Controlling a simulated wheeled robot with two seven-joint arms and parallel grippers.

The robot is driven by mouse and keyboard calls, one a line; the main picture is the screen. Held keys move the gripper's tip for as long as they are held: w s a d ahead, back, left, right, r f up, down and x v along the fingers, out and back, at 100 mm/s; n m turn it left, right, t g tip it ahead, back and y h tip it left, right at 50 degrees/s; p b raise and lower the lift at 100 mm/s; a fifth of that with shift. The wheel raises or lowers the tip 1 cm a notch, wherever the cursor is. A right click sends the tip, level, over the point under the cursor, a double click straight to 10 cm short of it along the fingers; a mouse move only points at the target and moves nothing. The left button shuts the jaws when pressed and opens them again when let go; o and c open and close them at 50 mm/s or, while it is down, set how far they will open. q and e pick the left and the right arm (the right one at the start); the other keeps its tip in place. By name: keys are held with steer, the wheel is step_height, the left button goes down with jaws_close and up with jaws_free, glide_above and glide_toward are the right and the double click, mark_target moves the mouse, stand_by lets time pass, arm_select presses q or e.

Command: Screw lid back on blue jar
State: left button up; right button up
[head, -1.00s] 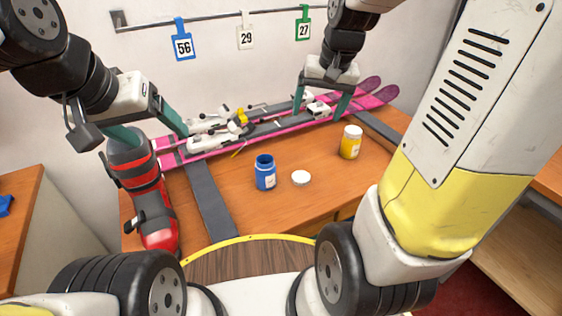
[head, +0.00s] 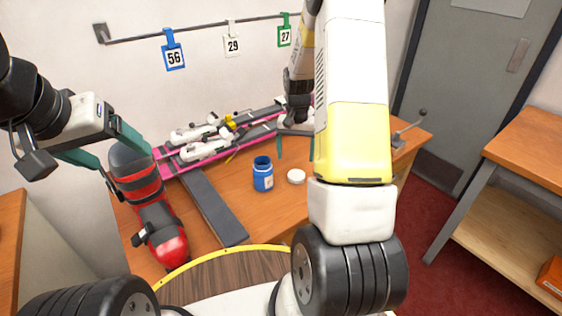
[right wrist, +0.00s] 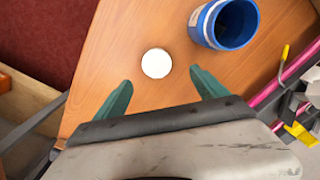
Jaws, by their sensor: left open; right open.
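The blue jar (head: 263,176) stands upright and open on the bench, with no lid on it; its open mouth (right wrist: 234,22) shows in the right wrist view. The white lid (head: 296,176) lies flat on the bench just right of the jar, and also shows in the right wrist view (right wrist: 156,63). My right gripper (head: 296,157) is open and empty above the bench behind the lid, partly hidden by my right arm; in the right wrist view its fingers (right wrist: 160,92) are either side of and short of the lid. My left gripper (head: 124,166) is open at the red boot's top.
Pink skis (head: 175,168) with bindings lie along the back. A grey strip (head: 212,205) crosses the bench left of the jar. Numbered tags hang from a wall rail (head: 200,31).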

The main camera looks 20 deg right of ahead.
mark_target(296, 175)
steer(key=shift+f, duration=1.3)
steer(key=f, duration=0.4)
steer(key=shift+s+d, duration=0.2)
steer(key=shift+s, duration=0.2)
steer(key=shift+f, duration=0.6)
steer(key=c, duration=1.4)
